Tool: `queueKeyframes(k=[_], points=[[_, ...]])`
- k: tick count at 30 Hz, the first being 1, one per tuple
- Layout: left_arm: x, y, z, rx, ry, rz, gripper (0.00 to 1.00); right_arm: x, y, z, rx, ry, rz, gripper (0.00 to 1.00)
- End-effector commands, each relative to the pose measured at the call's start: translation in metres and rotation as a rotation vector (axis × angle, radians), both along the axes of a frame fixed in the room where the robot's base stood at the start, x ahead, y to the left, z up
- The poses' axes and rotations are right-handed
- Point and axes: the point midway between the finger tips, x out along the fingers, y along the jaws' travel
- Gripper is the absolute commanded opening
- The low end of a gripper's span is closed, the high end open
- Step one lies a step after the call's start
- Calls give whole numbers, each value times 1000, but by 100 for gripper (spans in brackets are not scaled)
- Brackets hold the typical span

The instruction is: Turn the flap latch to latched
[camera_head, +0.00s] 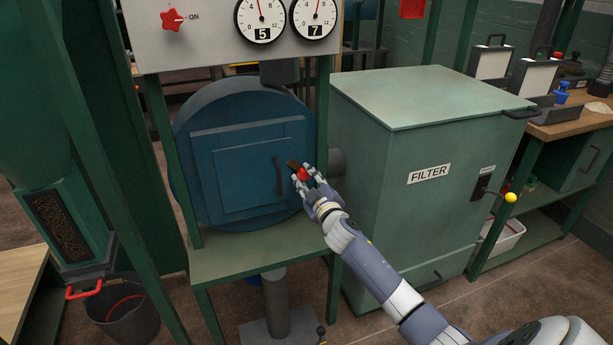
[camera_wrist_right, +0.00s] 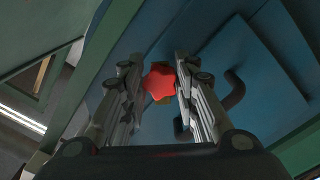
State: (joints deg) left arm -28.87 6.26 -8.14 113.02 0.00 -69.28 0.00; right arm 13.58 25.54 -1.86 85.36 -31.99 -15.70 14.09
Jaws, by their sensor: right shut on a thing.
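The flap latch shows as a red star-shaped knob (camera_head: 302,174) at the right edge of the square flap (camera_head: 247,178) on the round blue housing. My right gripper (camera_head: 306,178) is at this knob. In the right wrist view the red knob (camera_wrist_right: 160,82) sits between the two fingers of my right gripper (camera_wrist_right: 159,90), which is shut on it. A brass-coloured piece shows just behind the knob. The fingers hide part of the latch, so I cannot tell its exact position. The flap lies flat against the housing. My left gripper is not in view.
A dark handle (camera_head: 279,176) stands out from the flap, just left of the latch. A green post (camera_head: 322,115) and the green filter cabinet (camera_head: 425,170) are close on the right. A panel with two dials (camera_head: 235,35) is above. A green table (camera_head: 255,258) is below.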

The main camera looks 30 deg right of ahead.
Motion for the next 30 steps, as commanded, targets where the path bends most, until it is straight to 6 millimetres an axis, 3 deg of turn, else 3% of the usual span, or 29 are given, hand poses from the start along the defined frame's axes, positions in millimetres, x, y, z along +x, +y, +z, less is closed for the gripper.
queueKeyframes(k=[15,30], points=[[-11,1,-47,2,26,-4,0,0,-1,2,-471,115,1,4],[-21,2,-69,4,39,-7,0,-1,-1,3,-772,188,2,4]])
